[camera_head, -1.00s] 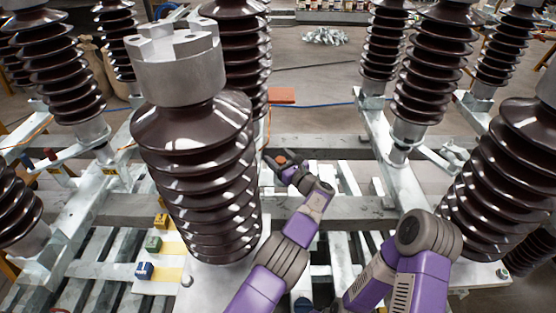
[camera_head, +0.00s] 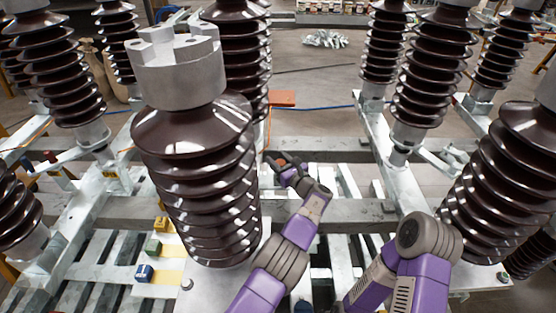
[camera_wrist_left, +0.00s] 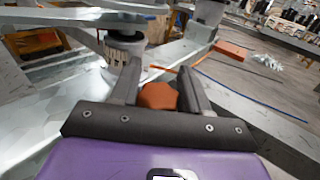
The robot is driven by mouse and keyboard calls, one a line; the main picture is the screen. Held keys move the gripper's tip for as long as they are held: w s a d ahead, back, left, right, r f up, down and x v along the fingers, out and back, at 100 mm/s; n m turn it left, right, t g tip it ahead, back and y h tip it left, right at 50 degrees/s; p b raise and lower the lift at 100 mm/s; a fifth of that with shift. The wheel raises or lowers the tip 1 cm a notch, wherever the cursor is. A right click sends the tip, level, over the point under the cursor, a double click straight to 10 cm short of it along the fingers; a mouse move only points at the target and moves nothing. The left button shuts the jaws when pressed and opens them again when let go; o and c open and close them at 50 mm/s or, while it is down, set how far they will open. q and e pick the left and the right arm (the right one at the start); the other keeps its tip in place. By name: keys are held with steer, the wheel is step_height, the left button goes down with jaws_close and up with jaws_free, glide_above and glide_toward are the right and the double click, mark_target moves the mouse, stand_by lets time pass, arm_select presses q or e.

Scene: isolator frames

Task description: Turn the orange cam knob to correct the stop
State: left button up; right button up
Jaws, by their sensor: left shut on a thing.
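The orange cam knob (camera_wrist_left: 158,96) sits between the two dark fingers of my left gripper (camera_wrist_left: 160,88) in the left wrist view. The gripper is shut on it. In the head view the left gripper (camera_head: 282,163) is small, just right of the large front insulator, with a bit of the orange knob (camera_head: 283,162) showing at its fingers. What the knob is mounted on is largely hidden by the gripper. My right arm shows at the lower right of the head view, but its gripper is not in view.
A large brown ribbed insulator (camera_head: 197,170) stands close left of my left arm. More insulators (camera_head: 515,165) stand on the right and behind. Yellow, green and blue blocks (camera_head: 144,272) lie at lower left. An orange slab (camera_head: 282,98) lies on the floor beyond.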

arm_select(q)
steer(key=shift+h, duration=0.3)
steer(key=shift+d+m+t+h+p, duration=0.1)
steer(key=shift+m+t+h+p, duration=0.2)
steer(key=shift+m+t+h, duration=0.55)
steer(key=shift+d+f+m+t+h+b, duration=0.15)
steer(key=shift+m+t+h+b, duration=0.35)
steer(key=shift+m+h, duration=0.95)
steer(key=shift+w+m+t+h, duration=0.1)
steer(key=shift+m+t+h, duration=0.2)
steer(key=shift+h, duration=0.8)
steer(key=shift+m+h, duration=0.4)
steer(key=shift+h, duration=0.3)
steer(key=o, duration=1)
steer(key=shift+c, duration=0.2)
